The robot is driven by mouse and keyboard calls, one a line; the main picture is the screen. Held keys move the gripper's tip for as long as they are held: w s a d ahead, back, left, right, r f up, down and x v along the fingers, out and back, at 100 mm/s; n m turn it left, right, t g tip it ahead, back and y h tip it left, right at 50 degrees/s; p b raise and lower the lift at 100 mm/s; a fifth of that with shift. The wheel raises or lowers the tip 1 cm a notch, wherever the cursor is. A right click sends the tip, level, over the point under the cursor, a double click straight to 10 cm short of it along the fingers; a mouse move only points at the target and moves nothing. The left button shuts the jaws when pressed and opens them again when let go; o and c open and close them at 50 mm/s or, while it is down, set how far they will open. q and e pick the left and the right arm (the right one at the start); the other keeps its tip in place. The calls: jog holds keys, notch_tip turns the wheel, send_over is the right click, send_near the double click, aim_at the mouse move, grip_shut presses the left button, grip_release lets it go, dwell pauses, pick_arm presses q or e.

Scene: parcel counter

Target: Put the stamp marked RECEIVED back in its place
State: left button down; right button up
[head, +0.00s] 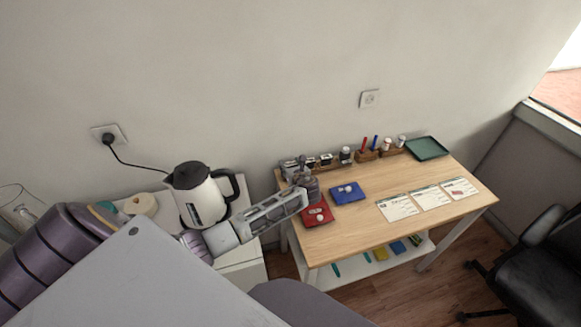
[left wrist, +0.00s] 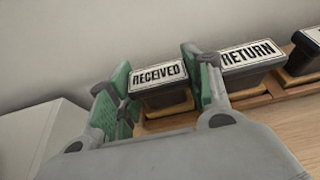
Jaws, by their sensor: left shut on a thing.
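The stamp marked RECEIVED (left wrist: 158,76) is dark with a white label and sits between the green-padded fingers of my left gripper (left wrist: 163,84), which is shut on it. It is at the left end of the wooden stamp rack (left wrist: 258,98), directly left of the stamp marked RETURN (left wrist: 249,57). I cannot tell whether its base rests fully in the rack. In the head view my left gripper (head: 303,182) is at the rack's left end, behind the red ink pad (head: 319,217); it mostly hides the held stamp there. My right gripper is not in view.
A blue ink pad (head: 347,193), several paper slips (head: 431,198) and a green tray (head: 427,149) lie on the wooden desk (head: 365,225). Pens and more stamps stand along the back. A kettle (head: 198,197) stands left, close to my left arm. An office chair (head: 545,250) is at right.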

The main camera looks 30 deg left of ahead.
pick_arm(q)
jog(key=c, duration=0.9)
grip_release()
jog(key=shift+o, duration=0.2)
jog(key=shift+d, duration=0.1)
jog(key=shift+p+v, duration=2.5)
jog(key=shift+v, duration=0.05)
jog(key=shift+o, duration=0.5)
jog(key=o, duration=0.5)
jog(key=shift+c, duration=0.2)
